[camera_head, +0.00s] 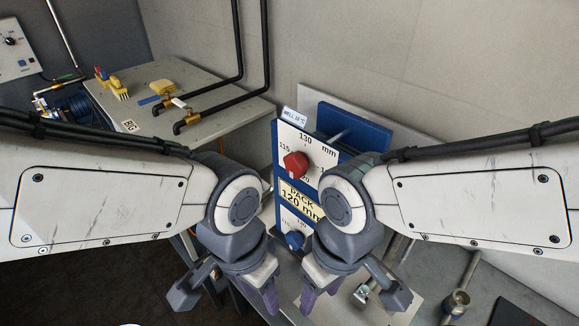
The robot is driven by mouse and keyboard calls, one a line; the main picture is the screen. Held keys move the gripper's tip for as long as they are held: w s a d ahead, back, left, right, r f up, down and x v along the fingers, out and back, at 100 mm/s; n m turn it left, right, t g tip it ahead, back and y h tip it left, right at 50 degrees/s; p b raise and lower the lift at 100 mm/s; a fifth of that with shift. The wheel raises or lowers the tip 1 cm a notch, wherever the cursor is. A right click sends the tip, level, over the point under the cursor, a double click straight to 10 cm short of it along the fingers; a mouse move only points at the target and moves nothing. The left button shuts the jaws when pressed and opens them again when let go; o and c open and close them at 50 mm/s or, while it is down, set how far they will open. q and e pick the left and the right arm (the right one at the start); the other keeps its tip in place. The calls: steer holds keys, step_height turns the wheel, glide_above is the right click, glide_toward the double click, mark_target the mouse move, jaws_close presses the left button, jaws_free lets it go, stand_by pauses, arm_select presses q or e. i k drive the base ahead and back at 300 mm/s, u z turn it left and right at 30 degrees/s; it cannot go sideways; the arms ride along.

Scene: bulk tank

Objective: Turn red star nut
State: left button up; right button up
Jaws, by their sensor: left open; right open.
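The red star nut (296,165) sits on the upper white dial of an upright blue panel (362,130). The dial is marked 130 mm above the nut and 115 to its left. Below it a yellow sign (299,198) reads PACK 120 mm. A blue knob (294,240) shows on a lower dial, partly hidden. My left gripper (228,298) hangs below and to the left of the nut, open and empty. My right gripper (350,290) hangs below and to the right, open and empty. Neither touches the nut.
A side table (150,115) at the upper left carries black pipes with brass taps, a yellow sponge (163,86) and brushes. A round metal fitting (457,302) stands at the lower right. A control box (18,48) is on the left wall. My forearms flank the panel closely.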

mark_target(297, 164)
steer(key=z, duration=0.4)
steer(key=k, duration=1.1)
steer(key=u, duration=1.2)
steer(key=i, duration=0.5)
steer(key=z, duration=0.05)
